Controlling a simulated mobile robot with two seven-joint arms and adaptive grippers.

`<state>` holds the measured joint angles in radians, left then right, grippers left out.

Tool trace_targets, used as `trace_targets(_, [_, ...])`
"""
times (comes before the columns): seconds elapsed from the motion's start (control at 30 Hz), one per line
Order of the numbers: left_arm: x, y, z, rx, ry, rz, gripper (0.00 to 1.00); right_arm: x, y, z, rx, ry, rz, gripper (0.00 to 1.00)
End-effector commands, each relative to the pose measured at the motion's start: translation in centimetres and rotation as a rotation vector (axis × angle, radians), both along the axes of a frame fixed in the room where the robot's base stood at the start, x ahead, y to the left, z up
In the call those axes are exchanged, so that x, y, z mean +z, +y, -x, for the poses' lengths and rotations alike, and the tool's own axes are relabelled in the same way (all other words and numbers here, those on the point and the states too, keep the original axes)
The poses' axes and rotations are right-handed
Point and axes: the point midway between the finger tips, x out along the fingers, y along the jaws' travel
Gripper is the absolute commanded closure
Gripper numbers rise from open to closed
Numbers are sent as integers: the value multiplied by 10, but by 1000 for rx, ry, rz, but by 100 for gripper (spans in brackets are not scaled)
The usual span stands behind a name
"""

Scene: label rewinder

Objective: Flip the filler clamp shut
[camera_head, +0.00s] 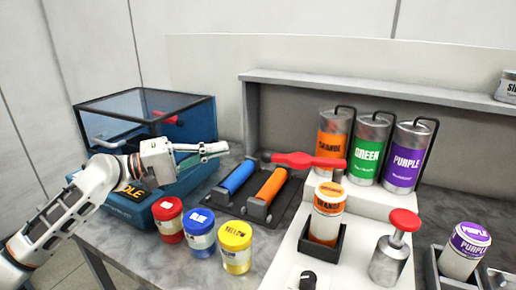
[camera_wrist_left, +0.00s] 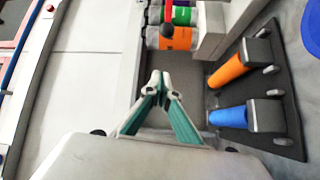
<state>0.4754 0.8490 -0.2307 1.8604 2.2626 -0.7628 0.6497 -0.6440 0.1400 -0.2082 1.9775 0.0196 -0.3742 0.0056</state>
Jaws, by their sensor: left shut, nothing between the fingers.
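The filler clamp appears to be the red lever (camera_head: 308,161) lying roughly level, just above and behind an orange-labelled jar (camera_head: 328,205) in the head view. The jar stands upright in a dark holder on the white filler base (camera_head: 292,258). My right gripper is not visible.
Orange, green and purple canisters (camera_head: 364,150) stand behind the filler. Blue and orange rollers (camera_head: 268,187) lie between my gripper and the lever. Red, blue and yellow jars (camera_head: 236,247) stand in front. A red-topped metal piece (camera_head: 390,255) and a purple jar (camera_head: 463,250) are right.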

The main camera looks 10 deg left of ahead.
Motion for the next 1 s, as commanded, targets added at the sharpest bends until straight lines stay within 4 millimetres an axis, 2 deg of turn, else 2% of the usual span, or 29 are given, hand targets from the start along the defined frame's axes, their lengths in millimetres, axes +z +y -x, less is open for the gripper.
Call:
trace_targets(0.33, [3, -8, -5, -2, -2, 2, 100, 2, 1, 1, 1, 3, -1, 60])
trace_targets(0.87, [10, -82, -55, -2, -2, 2, 100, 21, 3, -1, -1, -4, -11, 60])
trace_targets(0.9, [9, -86, -56, -1, 0, 1, 100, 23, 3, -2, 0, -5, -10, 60])
trace_targets(1.0, [4, -88, -40, -1, 1, -2, 100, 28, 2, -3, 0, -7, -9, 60])
